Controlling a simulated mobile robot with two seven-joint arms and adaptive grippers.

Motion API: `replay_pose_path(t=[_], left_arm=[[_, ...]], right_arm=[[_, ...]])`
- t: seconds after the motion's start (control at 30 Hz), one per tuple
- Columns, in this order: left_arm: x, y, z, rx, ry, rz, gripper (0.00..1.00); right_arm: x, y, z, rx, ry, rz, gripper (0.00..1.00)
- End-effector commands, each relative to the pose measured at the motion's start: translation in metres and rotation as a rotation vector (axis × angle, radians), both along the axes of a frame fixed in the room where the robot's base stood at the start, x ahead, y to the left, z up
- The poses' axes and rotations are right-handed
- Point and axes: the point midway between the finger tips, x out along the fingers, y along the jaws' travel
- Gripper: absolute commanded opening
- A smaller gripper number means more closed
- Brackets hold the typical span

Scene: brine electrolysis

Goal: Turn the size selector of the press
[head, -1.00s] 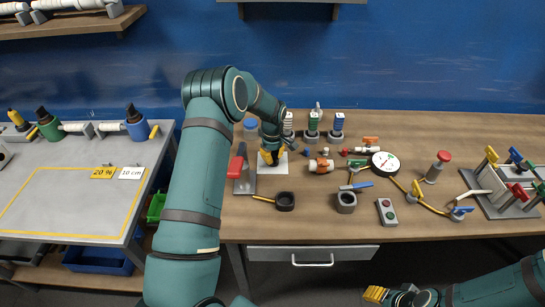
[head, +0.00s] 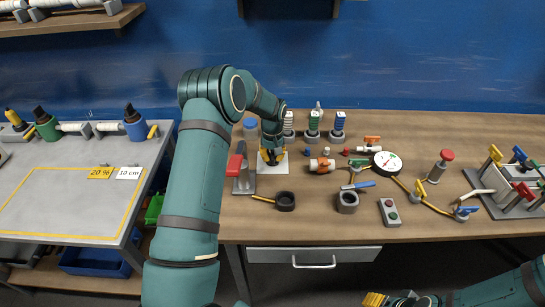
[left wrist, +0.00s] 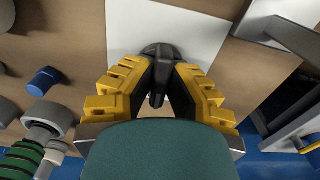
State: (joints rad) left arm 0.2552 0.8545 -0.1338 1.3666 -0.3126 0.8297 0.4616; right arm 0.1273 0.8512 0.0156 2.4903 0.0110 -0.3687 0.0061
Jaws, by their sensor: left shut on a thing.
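The size selector is a dark knob (left wrist: 160,52) with a pointer-like bar, on a white plate (left wrist: 188,22). The plate also shows in the head view (head: 272,169), at the left part of the wooden bench. My left gripper (left wrist: 158,78) points down over the plate, its yellow fingers on both sides of the knob and shut on it. In the head view the left gripper (head: 272,155) largely hides the knob. The red-handled press (head: 242,172) stands just left of the plate. My right gripper (head: 376,299) is at the bottom edge, partly cut off, away from the bench.
Several bottles with green, blue and white bands (head: 313,127) stand behind the plate. A black ring with a yellow handle (head: 285,201) lies in front. A round gauge (head: 387,163), valves and a button box (head: 389,212) lie further right.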

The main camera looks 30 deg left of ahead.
Motion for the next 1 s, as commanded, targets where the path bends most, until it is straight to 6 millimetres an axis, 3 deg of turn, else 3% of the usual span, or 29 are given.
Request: replay_pose_path(t=[0.6,0.63,0.7,1.0], left_arm=[[-0.002,-0.0008,-0.0025,-0.002,0.007,-0.049,0.0],[-0.002,-0.0008,-0.0025,-0.002,0.007,-0.049,0.18],[-0.0019,-0.0007,-0.0023,-0.002,0.007,-0.049,0.43],[-0.0007,-0.0002,-0.0003,-0.001,0.003,-0.048,0.44]], right_arm=[[-0.0005,0.0,-0.0013,0.0,0.001,0.0,0.47],[-0.0005,0.0,-0.0013,0.0,0.001,0.0,0.47],[-0.0004,0.0,-0.0013,0.0,0.001,0.0,0.47],[-0.0003,0.0,-0.0011,0.0,0.001,0.0,0.47]])
